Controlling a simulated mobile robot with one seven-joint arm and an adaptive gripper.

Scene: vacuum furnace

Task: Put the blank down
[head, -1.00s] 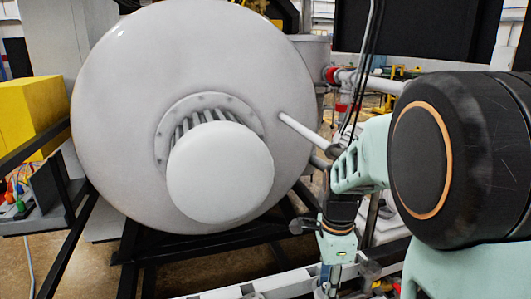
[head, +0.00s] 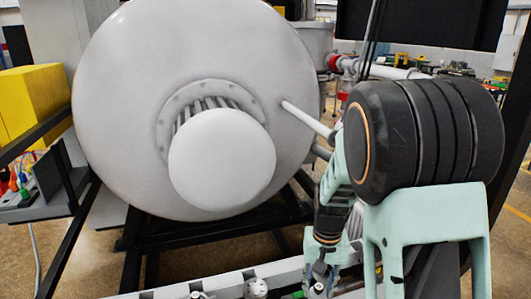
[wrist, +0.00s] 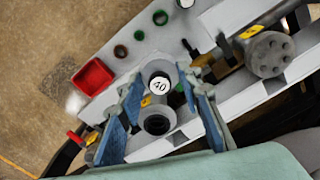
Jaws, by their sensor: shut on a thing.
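In the wrist view, my gripper (wrist: 161,92) has its two blue-padded fingers on either side of a round blank (wrist: 160,86) with a white face marked 40. It is shut on this blank, low over the pale grey bench (wrist: 135,75). I cannot tell whether the blank touches the bench. A dark ring-shaped piece with an opening (wrist: 157,124) shows between the fingers, below the blank in the picture. In the head view, my gripper (head: 318,280) is at the bottom, right of centre, and the blank cannot be made out.
A grey cylinder with holes (wrist: 270,53) is at the right. The large white furnace (head: 120,110) stands behind the bench in the head view.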

